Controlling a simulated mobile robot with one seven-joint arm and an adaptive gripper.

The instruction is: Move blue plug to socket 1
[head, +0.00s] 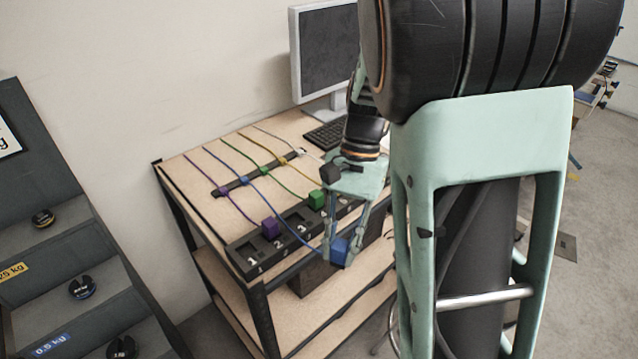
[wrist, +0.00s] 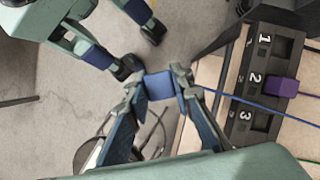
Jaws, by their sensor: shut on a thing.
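My gripper (head: 344,252) is shut on the blue plug (head: 339,249) and holds it in the air just off the front edge of the table. In the wrist view the blue plug (wrist: 159,85) sits between the two fingertips, with its blue cable running right toward the socket strip. The black socket strip (head: 243,259) lies along the table's front edge. Socket 1 (wrist: 265,51) looks empty. The purple plug (wrist: 285,87) is at socket 2. Socket 3 (wrist: 243,126) looks empty. The green plug (head: 317,199) sits farther along the strip. The far end of the strip is hidden behind my arm.
Purple, blue, green and yellow cables cross the wooden table (head: 200,160) to a dark cable bar (head: 235,186). A monitor (head: 325,50) and keyboard (head: 327,133) stand at the back. A dark weight rack (head: 70,250) stands at the left. Floor lies below the held plug.

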